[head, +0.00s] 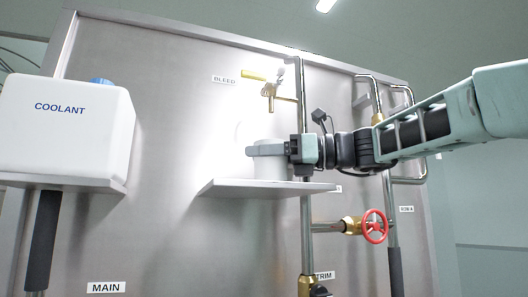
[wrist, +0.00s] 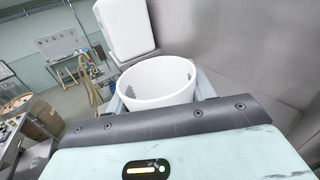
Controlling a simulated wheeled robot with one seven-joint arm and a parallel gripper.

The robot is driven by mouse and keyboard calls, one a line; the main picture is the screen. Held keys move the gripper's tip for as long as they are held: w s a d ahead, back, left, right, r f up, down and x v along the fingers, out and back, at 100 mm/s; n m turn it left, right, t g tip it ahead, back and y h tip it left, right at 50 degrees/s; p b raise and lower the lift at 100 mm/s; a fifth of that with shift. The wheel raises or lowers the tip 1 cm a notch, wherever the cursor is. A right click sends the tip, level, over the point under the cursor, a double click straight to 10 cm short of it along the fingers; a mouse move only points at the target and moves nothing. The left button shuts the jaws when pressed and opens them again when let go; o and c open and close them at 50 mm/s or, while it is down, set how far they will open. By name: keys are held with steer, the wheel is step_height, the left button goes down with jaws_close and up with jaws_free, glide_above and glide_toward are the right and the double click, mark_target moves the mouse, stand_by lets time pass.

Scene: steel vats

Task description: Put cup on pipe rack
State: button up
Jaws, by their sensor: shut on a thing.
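A white cup (wrist: 158,82) is upright between the fingers of my gripper (wrist: 160,98), which is shut on it. In the head view the cup (head: 268,167) is at a grey shelf (head: 235,188) fixed to the steel panel, the likely pipe rack. The cup's lower part appears to meet the shelf top; I cannot tell whether it bears on it. My gripper (head: 272,148) reaches in from the right and covers the cup's upper part. The cup looks empty in the wrist view, though its bottom is partly hidden.
A brass bleed tap (head: 270,91) is on the panel above the cup. A vertical pipe (head: 305,235) runs close to the shelf's right end. A red valve wheel (head: 374,227) is at lower right. A white coolant tank (head: 70,130) stands on the left. The shelf's left part is clear.

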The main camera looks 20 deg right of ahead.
steer(key=o, duration=1)
steer(key=shift+f, duration=0.1)
steer(key=shift+c, duration=0.2)
steer(key=shift+r, duration=0.2)
steer(key=b+v, duration=0.4)
steer(key=v, duration=0.8)
steer(key=shift+f, duration=0.1)
